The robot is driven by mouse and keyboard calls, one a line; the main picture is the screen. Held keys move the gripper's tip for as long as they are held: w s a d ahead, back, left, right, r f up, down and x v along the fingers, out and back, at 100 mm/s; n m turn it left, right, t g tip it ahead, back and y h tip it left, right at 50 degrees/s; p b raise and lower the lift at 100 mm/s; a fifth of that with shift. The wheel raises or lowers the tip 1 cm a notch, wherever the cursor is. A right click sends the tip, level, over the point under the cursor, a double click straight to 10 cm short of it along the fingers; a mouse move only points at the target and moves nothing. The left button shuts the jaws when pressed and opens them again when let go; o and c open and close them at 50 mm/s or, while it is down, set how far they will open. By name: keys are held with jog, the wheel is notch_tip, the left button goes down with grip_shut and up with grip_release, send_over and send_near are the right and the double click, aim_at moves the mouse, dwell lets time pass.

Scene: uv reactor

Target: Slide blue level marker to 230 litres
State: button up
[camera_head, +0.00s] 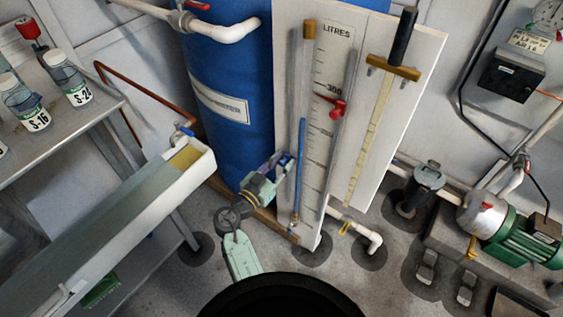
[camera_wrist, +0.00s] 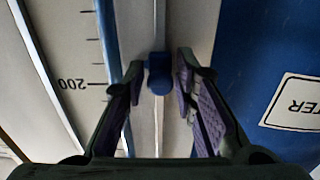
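The blue level marker (camera_wrist: 159,76) is a small round knob on a thin vertical rail in the wrist view. My gripper (camera_wrist: 160,68) has one finger on each side of it, with narrow gaps showing, so it looks open around the knob. The scale (camera_wrist: 85,40) appears upside down there; its "200" label is at about the knob's height in the picture. In the head view my gripper (camera_head: 286,165) is at the left edge of the LITRES board (camera_head: 335,60), below the 300 mark. I cannot make out the blue marker there, as my gripper covers that spot.
A red marker (camera_head: 336,106) sits just below 300 on the scale. A blue sight tube (camera_head: 301,150) runs beside the scale. A blue tank (camera_head: 225,90) stands close behind on the left, and a white trough (camera_head: 120,220) is at lower left. Pipes and a green pump (camera_head: 520,238) are at right.

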grip_shut()
dwell(0.6)
